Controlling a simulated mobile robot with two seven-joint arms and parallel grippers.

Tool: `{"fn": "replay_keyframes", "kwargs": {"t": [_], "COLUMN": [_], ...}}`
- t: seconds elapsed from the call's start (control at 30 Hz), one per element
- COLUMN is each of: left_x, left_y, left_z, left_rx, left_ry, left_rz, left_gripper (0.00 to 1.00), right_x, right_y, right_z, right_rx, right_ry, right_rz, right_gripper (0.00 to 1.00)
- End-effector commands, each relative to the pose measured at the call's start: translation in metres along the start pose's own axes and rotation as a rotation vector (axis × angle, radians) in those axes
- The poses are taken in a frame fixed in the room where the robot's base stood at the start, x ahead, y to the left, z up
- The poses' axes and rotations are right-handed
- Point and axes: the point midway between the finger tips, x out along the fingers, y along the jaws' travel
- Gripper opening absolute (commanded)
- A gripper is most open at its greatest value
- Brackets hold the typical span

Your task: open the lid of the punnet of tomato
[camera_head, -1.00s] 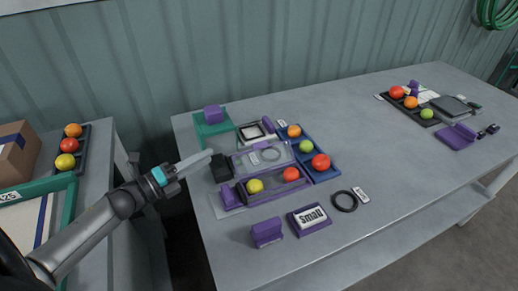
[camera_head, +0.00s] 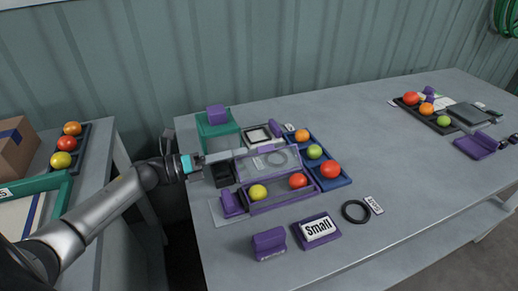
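The punnet (camera_head: 281,203) is a purple-rimmed tray on the table, holding a yellow tomato (camera_head: 258,192) at the left and a red tomato (camera_head: 298,181) at the right. Its clear, purple-edged lid (camera_head: 285,160) stands open along the punnet's back side, leaving the tomatoes uncovered. My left gripper (camera_head: 244,153) reaches in from the left, its thin fingers pointing right at the lid's back left corner. I cannot tell whether it touches the lid or whether the fingers are apart. My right gripper is not in view.
A blue tray (camera_head: 339,181) with several tomatoes lies right of the punnet. A black box (camera_head: 222,173) and a green tray (camera_head: 216,130) are near my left gripper. A "Small" sign (camera_head: 318,229) and a black ring (camera_head: 355,211) lie in front. The table's middle right is clear.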

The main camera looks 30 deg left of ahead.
Motion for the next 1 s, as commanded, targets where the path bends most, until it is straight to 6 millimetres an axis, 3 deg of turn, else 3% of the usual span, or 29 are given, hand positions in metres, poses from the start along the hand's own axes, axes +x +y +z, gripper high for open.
{"fn": "replay_keyframes", "kwargs": {"t": [0.2,0.4,0.8,1.0], "left_x": [0.038,0.058,0.065,0.065], "left_y": [0.000,0.000,0.000,0.000], "left_z": [0.001,0.000,0.000,0.000], "left_rx": [0.000,-0.001,-0.001,-0.001], "left_ry": [-0.002,-0.001,0.000,0.000], "left_rz": [-0.002,0.000,0.001,0.001], "left_gripper": [0.35,0.35,0.35,0.15], "right_x": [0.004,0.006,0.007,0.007], "right_y": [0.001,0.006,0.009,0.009], "right_z": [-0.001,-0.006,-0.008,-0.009], "right_rx": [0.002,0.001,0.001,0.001], "right_ry": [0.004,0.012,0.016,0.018], "right_rz": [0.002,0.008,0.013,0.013], "right_gripper": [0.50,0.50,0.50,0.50]}}
